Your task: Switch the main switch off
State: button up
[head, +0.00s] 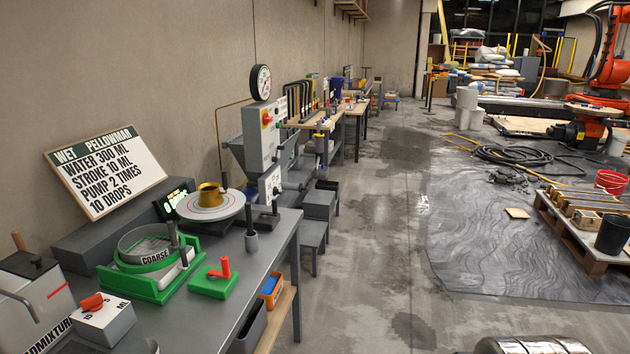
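A red rotary switch on a yellow plate (267,117) sits on the front of a grey control cabinet (262,145) at the middle left of the head view. It looks like the main switch. The knob is too small to tell which way it is turned. The cabinet stands beyond the far end of the near grey table, beside a grey hopper (235,152). A round pressure gauge (260,82) is above it. My gripper is not in view, and nothing is seen touching the switch.
The grey table (222,312) fills the near left, with a green sieve (150,248), a green base with a red handle (214,278) and a round turntable (209,205).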

aim_at(266, 119)
jog(key=u, duration=0.3)
jog(key=i, duration=1.1)
jog(key=z, duration=1.15)
jog(key=i, duration=1.45)
jog(key=z, duration=0.05)
